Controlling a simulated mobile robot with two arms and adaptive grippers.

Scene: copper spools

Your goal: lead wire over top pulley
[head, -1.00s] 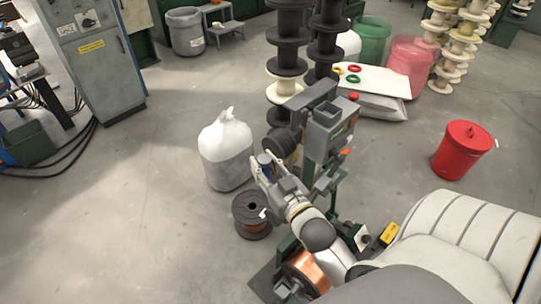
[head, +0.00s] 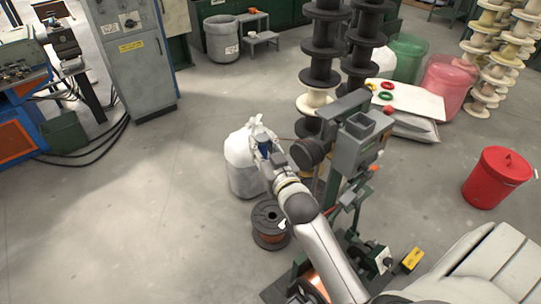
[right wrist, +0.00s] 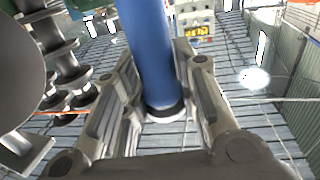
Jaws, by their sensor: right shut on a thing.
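My right gripper (head: 266,148) is shut on a blue cylinder (head: 265,151), left of the machine's dark round pulley (head: 308,153) and apart from it. In the right wrist view, the blue cylinder (right wrist: 150,50) stands between the fingers (right wrist: 155,105), with a dark ring at its lower end. A thin orange wire (right wrist: 60,112) runs in from the left there, below a large dark disc (right wrist: 18,75) that looks like the pulley. In the head view a short orange line (head: 287,138) shows between gripper and pulley. Its full path is hidden. My left gripper is not in view.
A white sack (head: 243,172) stands behind and below the gripper. A dark spool with copper wire (head: 269,222) lies on the floor near the machine (head: 357,145). Tall stacks of dark spools (head: 325,45) rise behind it. Open floor lies to the left.

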